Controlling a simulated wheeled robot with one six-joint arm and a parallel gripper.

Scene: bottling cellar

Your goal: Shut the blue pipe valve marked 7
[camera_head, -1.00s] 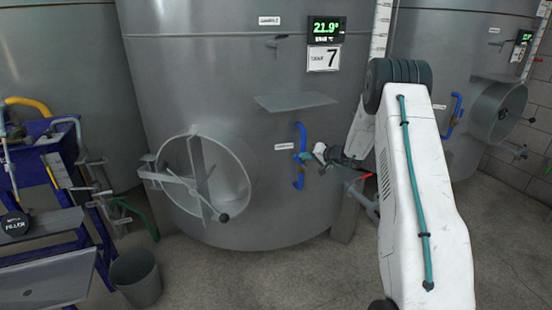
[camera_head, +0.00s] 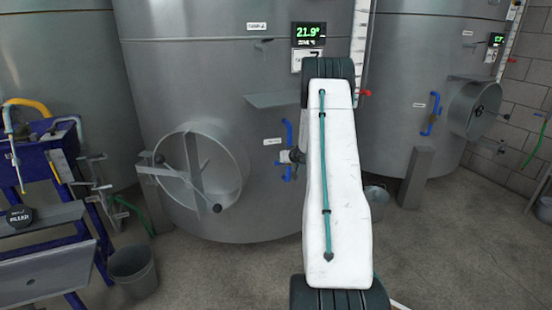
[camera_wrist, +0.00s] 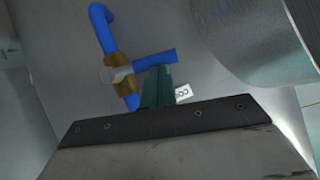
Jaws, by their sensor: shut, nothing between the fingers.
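The blue pipe (camera_head: 288,133) is on the front of the steel tank (camera_head: 215,80) under the partly covered 7 sign (camera_head: 303,60). In the wrist view the blue pipe (camera_wrist: 103,28) carries a brass valve body (camera_wrist: 121,75) with a blue lever (camera_wrist: 155,63). The lever points right, roughly crosswise to the pipe. My gripper (camera_wrist: 158,86) is shut and empty, its teal fingertips close beside the lever's underside in the picture. I cannot tell whether they touch.
A round hatch (camera_head: 200,170) with a handle juts from the tank left of the valve. A metal shelf (camera_head: 275,99) sticks out above. A blue rack (camera_head: 40,190) and grey bucket (camera_head: 133,270) stand left. Another tank (camera_head: 400,90) with its own blue pipe (camera_head: 433,113) stands right.

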